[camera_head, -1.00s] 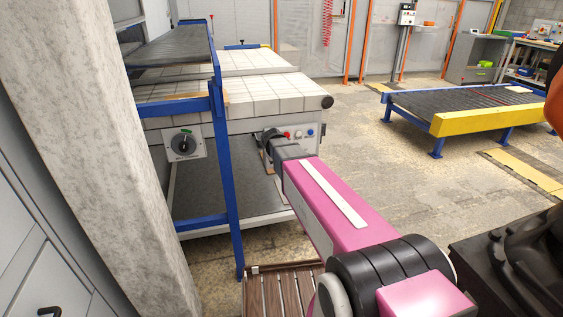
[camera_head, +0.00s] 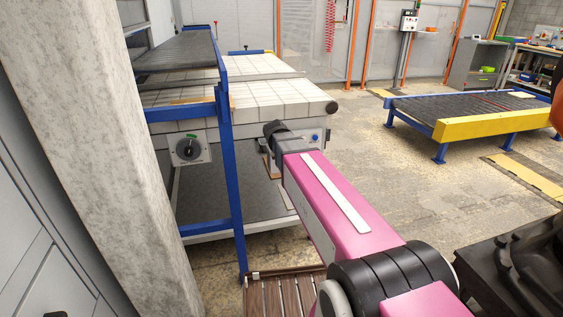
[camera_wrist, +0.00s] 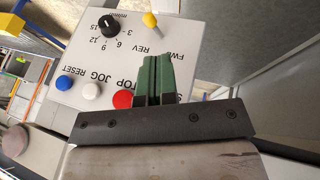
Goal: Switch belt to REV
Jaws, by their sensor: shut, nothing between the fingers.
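The control panel (camera_wrist: 92,70) is a pale plate in the wrist view, with labels FWD, REV, JOG and RESET and a partly covered STOP. A yellow lever switch (camera_wrist: 150,20) stands out near the REV and FWD labels; I cannot tell which way it is set. My gripper (camera_wrist: 157,62) has green fingers, shut and empty, in front of the panel below the lever in the picture. Contact with the panel cannot be judged. In the head view, the panel (camera_head: 315,136) is largely covered by my wrist, and the fingers are hidden.
The belt conveyor (camera_head: 270,95) stands behind a blue frame (camera_head: 231,180). A rotary switch (camera_head: 189,149) is at left. Open floor lies right.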

